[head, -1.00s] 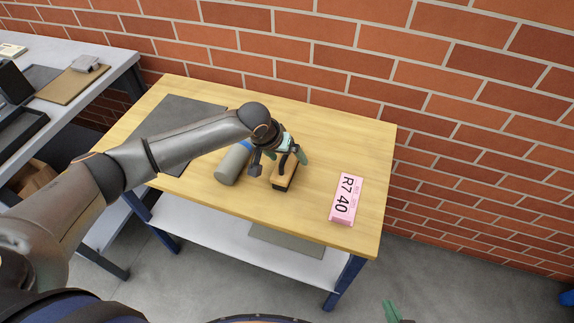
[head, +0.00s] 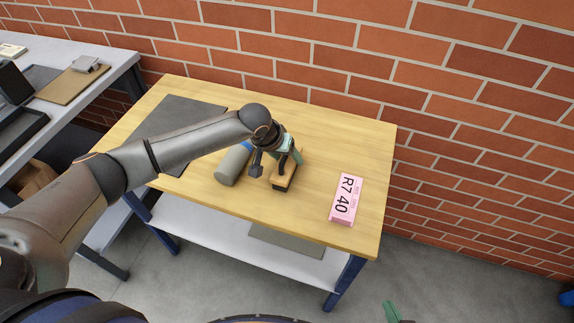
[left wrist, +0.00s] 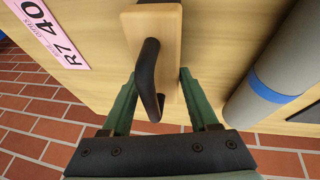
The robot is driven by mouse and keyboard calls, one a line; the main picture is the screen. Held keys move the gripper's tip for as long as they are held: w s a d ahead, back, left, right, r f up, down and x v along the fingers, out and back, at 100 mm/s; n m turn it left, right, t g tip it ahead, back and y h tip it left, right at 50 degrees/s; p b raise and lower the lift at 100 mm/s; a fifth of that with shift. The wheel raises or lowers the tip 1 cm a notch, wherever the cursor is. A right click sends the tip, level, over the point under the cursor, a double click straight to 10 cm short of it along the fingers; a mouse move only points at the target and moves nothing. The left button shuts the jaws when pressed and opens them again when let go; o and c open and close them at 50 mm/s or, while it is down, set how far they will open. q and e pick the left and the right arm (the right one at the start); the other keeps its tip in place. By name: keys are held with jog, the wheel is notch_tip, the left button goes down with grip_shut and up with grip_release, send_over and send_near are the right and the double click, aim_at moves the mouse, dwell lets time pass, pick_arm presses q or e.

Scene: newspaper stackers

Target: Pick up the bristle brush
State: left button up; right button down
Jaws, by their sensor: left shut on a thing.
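The bristle brush is a wooden block (head: 285,182) with a black arched handle, on the light wood table right of a grey cylinder. My left gripper (head: 286,161) is over it from above, shut on the brush. In the left wrist view the brush (left wrist: 169,35) and its handle lie between the two green fingers of the left gripper (left wrist: 158,78). The bristles are hidden under the block. I cannot tell whether the brush is off the table. Only a green fingertip of my right gripper (head: 392,312) shows at the bottom edge of the head view.
The grey cylinder with a blue band (head: 233,165) lies close left of the brush. A pink pack marked "R7 40" (head: 345,199) lies to the right. A dark mat (head: 178,118) covers the table's left part. A brick wall (head: 440,85) stands behind.

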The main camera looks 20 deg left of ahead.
pick_arm(q)
grip_shut()
jog(key=shift+r, duration=0.1)
jog(key=shift+r, duration=0.25)
notch_tip(320, 180, up, 2)
jog(key=shift+w+r, duration=0.1)
jog(key=shift+r, duration=0.05)
jog(key=s+r, duration=0.1)
jog(key=r, duration=0.1)
jog(key=s+a+r, duration=0.1)
jog(key=s+r, duration=0.1)
jog(key=s+a+r, duration=0.1)
jog(key=r, duration=0.1)
jog(key=shift+s+a+r, duration=0.1)
jog(key=shift+s+r, duration=0.05)
jog(key=shift+s, duration=0.25)
jog(key=s+a+r, duration=0.3)
jog(key=s, duration=0.5)
jog(key=shift+a+r, duration=0.2)
jog(key=shift+r, duration=0.15)
jog(key=shift+s, duration=0.1)
